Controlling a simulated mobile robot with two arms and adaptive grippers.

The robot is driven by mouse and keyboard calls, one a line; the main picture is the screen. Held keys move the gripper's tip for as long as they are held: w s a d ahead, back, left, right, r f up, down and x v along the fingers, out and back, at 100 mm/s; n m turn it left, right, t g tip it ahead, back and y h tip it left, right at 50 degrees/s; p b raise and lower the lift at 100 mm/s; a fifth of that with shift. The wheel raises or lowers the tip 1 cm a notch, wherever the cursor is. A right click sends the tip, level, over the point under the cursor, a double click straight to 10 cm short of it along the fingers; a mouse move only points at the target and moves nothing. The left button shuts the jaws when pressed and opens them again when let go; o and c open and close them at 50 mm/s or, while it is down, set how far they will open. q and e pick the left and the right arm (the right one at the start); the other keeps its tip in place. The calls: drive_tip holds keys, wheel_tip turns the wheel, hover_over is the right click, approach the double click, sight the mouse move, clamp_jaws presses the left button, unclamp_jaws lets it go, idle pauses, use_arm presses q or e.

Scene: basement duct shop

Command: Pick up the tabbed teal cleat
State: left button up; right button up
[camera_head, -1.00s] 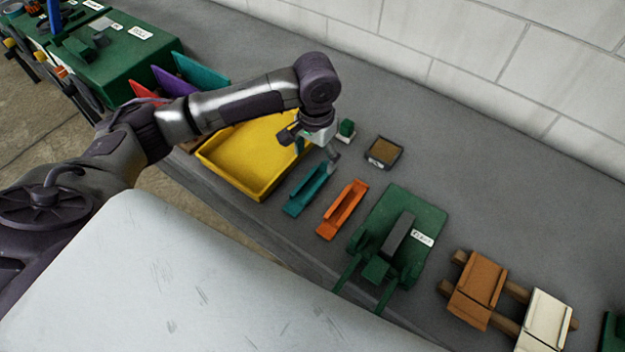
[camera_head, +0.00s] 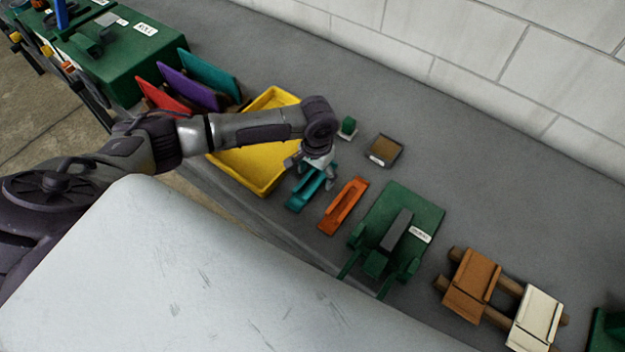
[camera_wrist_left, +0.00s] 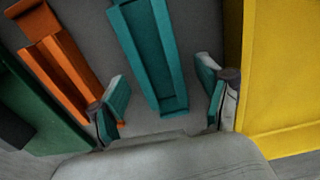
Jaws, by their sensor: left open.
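The teal cleat (camera_head: 301,196) is a long channel lying on the grey bench between the yellow tray and the orange cleat. My left gripper (camera_head: 320,178) is over its far end and hides part of it in the head view. In the left wrist view the teal cleat (camera_wrist_left: 150,55) runs between the two open fingers of my left gripper (camera_wrist_left: 165,100), with a gap on each side. I cannot tell the height of the fingers above the bench. My right gripper is not in view.
The yellow tray (camera_head: 262,187) stands close on the left of the teal cleat. The orange cleat (camera_head: 343,206) lies close on the right. A green tool labelled with a white tag (camera_head: 430,212) stands further right. A small brown-filled box (camera_head: 384,151) sits behind.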

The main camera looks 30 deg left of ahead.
use_arm(q)
drive_tip(key=c, duration=1.3)
drive_tip(key=shift+o, duration=0.2)
drive_tip(key=shift+r, duration=0.1)
